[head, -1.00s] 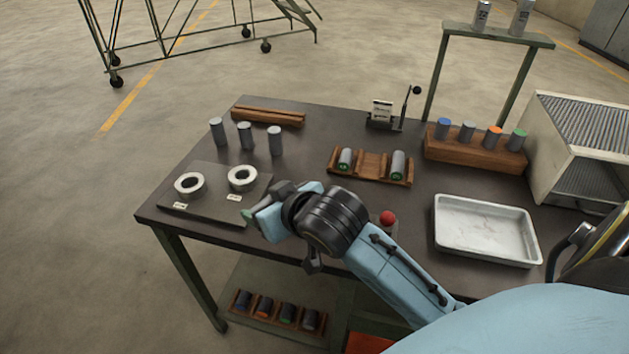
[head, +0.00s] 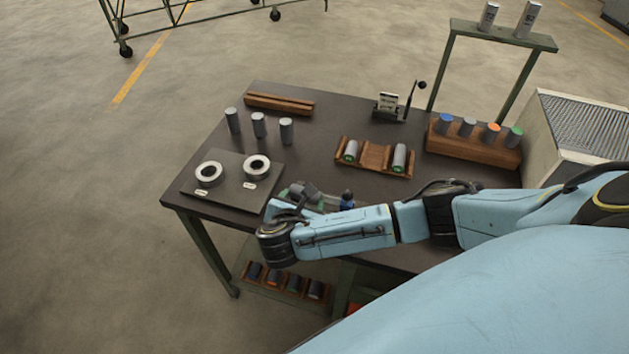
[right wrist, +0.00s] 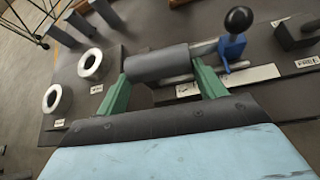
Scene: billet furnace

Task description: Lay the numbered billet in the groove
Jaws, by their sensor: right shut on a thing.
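In the right wrist view, my right gripper (right wrist: 162,70) has green fingers shut on a grey cylindrical billet (right wrist: 158,62). No number on it is readable. A thinner pale bar lies in line with it, beside a blue part with a black knob (right wrist: 236,22). In the head view my right gripper (head: 302,198) is low over the table's front edge, right of the two rings, and the billet is partly hidden. A wooden cradle (head: 376,155) holds two grey billets with green ends, its middle bare. A long grooved wooden block (head: 279,104) lies empty at the back left. My left gripper is out of view.
Two metal rings (head: 209,174) lie on a dark plate (head: 228,197). Three grey cylinders (head: 259,125) stand behind. A wooden rack (head: 470,150) holds several colour-topped cylinders. A lever device (head: 392,104) stands at the back. My arm crosses the front right.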

